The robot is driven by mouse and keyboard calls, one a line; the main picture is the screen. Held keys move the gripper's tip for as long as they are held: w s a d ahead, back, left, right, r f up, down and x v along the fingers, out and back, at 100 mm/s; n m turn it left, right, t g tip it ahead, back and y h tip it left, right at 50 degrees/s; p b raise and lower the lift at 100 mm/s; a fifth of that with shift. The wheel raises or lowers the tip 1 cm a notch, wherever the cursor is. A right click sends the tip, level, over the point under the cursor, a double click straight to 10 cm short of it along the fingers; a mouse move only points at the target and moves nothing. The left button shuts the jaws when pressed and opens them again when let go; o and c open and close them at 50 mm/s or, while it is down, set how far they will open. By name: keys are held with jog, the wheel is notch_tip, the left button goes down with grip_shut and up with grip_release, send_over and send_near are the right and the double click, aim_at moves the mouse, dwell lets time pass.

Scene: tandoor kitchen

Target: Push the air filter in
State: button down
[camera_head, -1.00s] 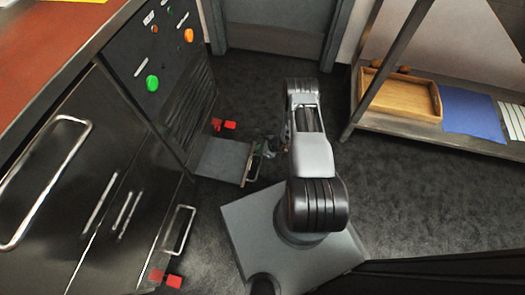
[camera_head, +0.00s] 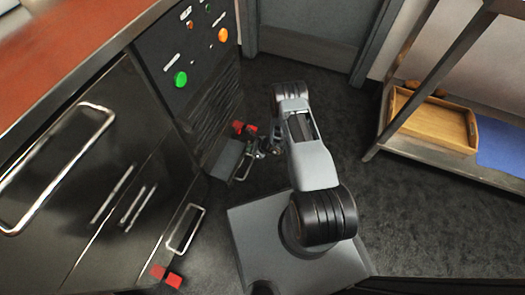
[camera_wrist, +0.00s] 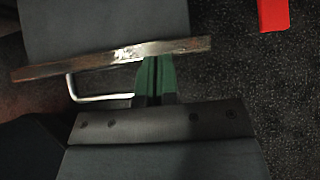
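The air filter (camera_head: 228,158) is a grey slab sticking a little way out of the low part of the dark cabinet. In the wrist view its grey face (camera_wrist: 100,22) shows, with a worn brown front edge and a bent metal handle (camera_wrist: 98,98). My gripper (camera_head: 258,152) is low beside the filter's front. In the wrist view my gripper's green fingers (camera_wrist: 155,78) are together, with a thin dark line between them. Their tips meet the front edge, to the right of the visible handle part. The handle's right end is hidden behind the fingers.
The cabinet (camera_head: 185,60) carries green and orange buttons and has red blocks (camera_head: 245,128) near its foot. Metal handles (camera_head: 186,228) stick out on the left. A rack with a wooden tray (camera_head: 432,122) stands at the right.

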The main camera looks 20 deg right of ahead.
aim_at(237, 147)
jog(key=w+a, duration=0.1)
jog(key=a, duration=0.1)
jog(key=w+a+b, duration=0.1)
jog(key=shift+w+a+f, duration=0.15)
jog(key=shift+w+a, duration=0.2)
jog(key=shift+a, duration=0.05)
jog(key=shift+w+a, duration=0.3)
jog(key=shift+w, duration=0.05)
jog(key=shift+d, duration=0.15)
